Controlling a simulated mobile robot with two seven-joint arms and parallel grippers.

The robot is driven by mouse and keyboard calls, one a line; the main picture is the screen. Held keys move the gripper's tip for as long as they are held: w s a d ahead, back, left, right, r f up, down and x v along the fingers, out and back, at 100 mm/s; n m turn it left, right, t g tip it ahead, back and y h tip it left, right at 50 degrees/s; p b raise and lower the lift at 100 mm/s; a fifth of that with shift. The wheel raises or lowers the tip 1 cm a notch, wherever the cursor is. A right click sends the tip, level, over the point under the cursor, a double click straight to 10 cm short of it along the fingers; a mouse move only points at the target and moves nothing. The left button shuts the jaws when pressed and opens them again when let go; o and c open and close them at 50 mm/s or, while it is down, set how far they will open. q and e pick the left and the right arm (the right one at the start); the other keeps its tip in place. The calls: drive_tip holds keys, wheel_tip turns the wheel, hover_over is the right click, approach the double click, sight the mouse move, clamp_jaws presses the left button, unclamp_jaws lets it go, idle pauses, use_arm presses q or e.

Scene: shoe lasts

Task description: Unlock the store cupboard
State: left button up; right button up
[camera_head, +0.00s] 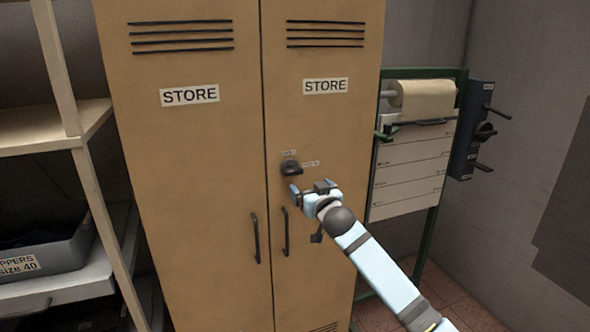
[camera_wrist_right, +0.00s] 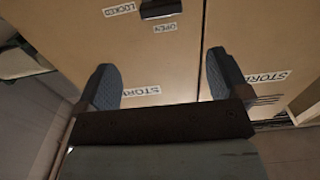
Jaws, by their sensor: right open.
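The tan store cupboard (camera_head: 195,150) stands in the middle of the head view with both doors shut. A dark turn knob (camera_head: 290,168) sits on its right door, with a small label above it and one to its right. My right gripper (camera_head: 311,190) is open and empty just below and right of the knob, close to the door. In the right wrist view its fingers (camera_wrist_right: 163,80) are apart. The knob (camera_wrist_right: 160,8) shows at the top edge there, partly cut off, near the LOCKED label (camera_wrist_right: 118,10) and OPEN label (camera_wrist_right: 165,27). My left gripper is not visible.
Two door handles (camera_head: 255,238) stand out lower down, one per door. A dark piece (camera_head: 317,235) shows below my right gripper; I cannot tell what it is. Shelving with a grey box (camera_head: 45,262) is left. A paper-roll stand (camera_head: 425,98) and pegged wall panel (camera_head: 468,135) are right.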

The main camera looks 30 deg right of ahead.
sight(294, 171)
drive_tip(key=p+x, duration=0.1)
drive_tip(key=x, duration=0.5)
drive_tip(key=p+x, duration=0.1)
drive_tip(key=x, duration=0.5)
drive_tip(key=shift+w+a+r, duration=0.1)
drive_tip(key=shift+w, duration=0.7)
drive_tip(key=c, duration=0.9)
